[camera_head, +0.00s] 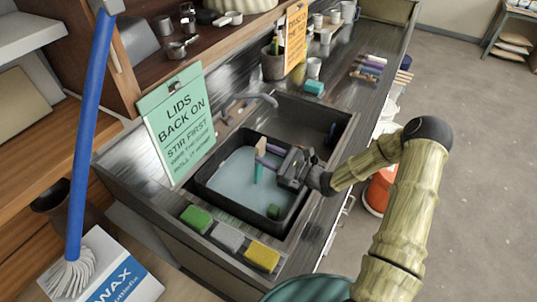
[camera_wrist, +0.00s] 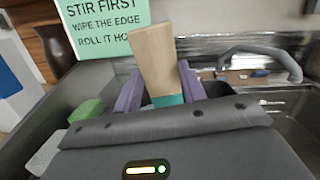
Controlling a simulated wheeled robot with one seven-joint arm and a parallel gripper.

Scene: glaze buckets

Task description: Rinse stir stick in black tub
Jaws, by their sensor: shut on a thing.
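The stir stick (camera_head: 260,148) has a pale wooden upper end and a teal lower part. My gripper (camera_head: 265,157) is shut on it and holds it roughly upright over the black tub (camera_head: 205,188). The tub sits in the sink and holds bluish-grey water (camera_head: 230,180). The stick's teal part reaches down toward the water; I cannot tell how deep its lower tip is. In the wrist view the stick's wooden end (camera_wrist: 156,60) stands between the purple fingers (camera_wrist: 160,92), with teal just below.
Green, grey and yellow sponges (camera_head: 228,237) lie along the counter's front edge. A green sign (camera_head: 178,122) stands left of the tub. The faucet (camera_head: 250,99) arches behind it. An empty sink basin (camera_head: 310,125) lies behind right. A small green thing (camera_head: 273,211) is at the tub's near right.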

